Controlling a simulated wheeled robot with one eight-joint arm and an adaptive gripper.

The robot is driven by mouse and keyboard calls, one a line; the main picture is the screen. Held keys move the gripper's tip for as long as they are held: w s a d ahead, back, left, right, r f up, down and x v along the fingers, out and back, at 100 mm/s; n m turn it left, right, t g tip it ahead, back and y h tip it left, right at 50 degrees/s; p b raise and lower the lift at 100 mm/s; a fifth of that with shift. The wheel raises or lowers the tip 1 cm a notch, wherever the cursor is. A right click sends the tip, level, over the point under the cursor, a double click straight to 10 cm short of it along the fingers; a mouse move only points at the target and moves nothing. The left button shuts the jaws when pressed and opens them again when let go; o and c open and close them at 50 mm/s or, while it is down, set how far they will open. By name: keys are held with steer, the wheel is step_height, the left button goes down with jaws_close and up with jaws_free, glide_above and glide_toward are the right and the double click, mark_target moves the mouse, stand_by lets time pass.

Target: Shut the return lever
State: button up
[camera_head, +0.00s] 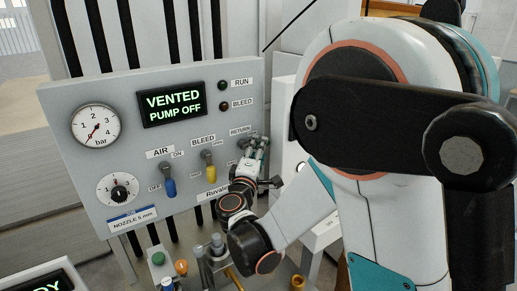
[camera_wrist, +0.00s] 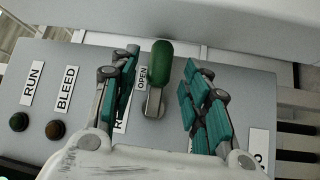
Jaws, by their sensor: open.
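The return lever has a green handle (camera_wrist: 162,60) on a grey metal stem, seen in the wrist view next to a label reading OPEN. The handle points to the top of that view. My gripper (camera_wrist: 160,68) is open, with one teal-padded finger on each side of the lever and visible gaps to the handle. In the head view my gripper (camera_head: 255,155) is at the panel's right side, just below the RETURN label (camera_head: 240,131). There it largely hides the return lever.
The grey panel (camera_head: 88,165) carries a display reading VENTED, PUMP OFF (camera_head: 172,104). The blue air lever (camera_head: 169,187) and yellow bleed lever (camera_head: 208,170) are left of my gripper. Buttons and posts, including a green button (camera_head: 158,258), stand below.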

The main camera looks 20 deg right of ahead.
steer(key=shift+x, duration=1.15)
jaws_close()
